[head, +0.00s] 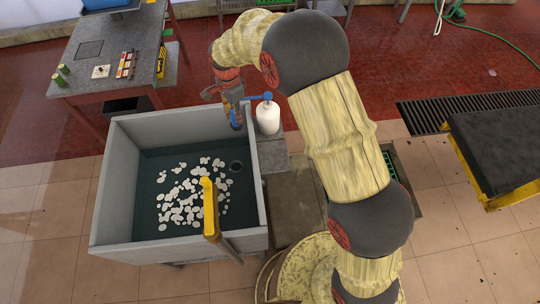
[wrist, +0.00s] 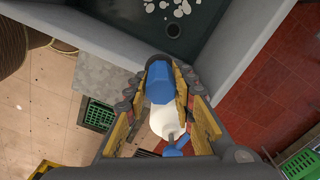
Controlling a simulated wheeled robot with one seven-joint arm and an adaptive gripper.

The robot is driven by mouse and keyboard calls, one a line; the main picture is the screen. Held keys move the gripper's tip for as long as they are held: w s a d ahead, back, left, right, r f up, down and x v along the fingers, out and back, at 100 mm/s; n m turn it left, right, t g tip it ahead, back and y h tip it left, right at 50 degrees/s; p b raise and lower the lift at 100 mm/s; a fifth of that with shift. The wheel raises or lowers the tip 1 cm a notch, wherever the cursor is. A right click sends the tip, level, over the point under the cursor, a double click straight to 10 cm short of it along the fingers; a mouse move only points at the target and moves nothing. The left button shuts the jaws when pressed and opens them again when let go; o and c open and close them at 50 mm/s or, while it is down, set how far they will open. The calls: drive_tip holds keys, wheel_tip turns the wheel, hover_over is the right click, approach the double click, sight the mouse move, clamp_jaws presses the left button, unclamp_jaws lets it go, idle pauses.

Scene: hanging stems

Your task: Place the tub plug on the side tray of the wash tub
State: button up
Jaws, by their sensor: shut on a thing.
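The tub plug (wrist: 160,84), blue with a dark end, is held between the fingers of my gripper (wrist: 163,92). In the head view my gripper (head: 237,119) is above the back right corner of the grey wash tub (head: 119,190), with the blue of the plug (head: 236,125) just showing. The tub's drain hole shows in the wrist view (wrist: 173,29), apart from the plug. The grey side tray (head: 273,160) lies along the tub's right side; it shows in the wrist view (wrist: 105,82) left of the plug. My fingers hide part of it.
A white bottle with a blue pump (head: 268,117) stands at the tray's back end, close to my gripper. Pale discs (head: 185,198) lie in the tub's dark water. A yellow handle (head: 210,205) rises at the tub's front. The tray's front part looks clear.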

drive_tip(key=s+d+r, duration=0.2)
drive_tip(key=s+d, duration=0.6)
drive_tip(key=s, duration=0.3)
drive_tip(key=s+d+r, duration=0.3)
drive_tip(key=s+d, duration=0.6)
drive_tip(key=s, duration=0.2)
drive_tip(key=b, duration=0.3)
hover_over(274, 156)
wheel_tip(274, 156, down, 13)
drive_tip(key=shift+f, duration=0.1)
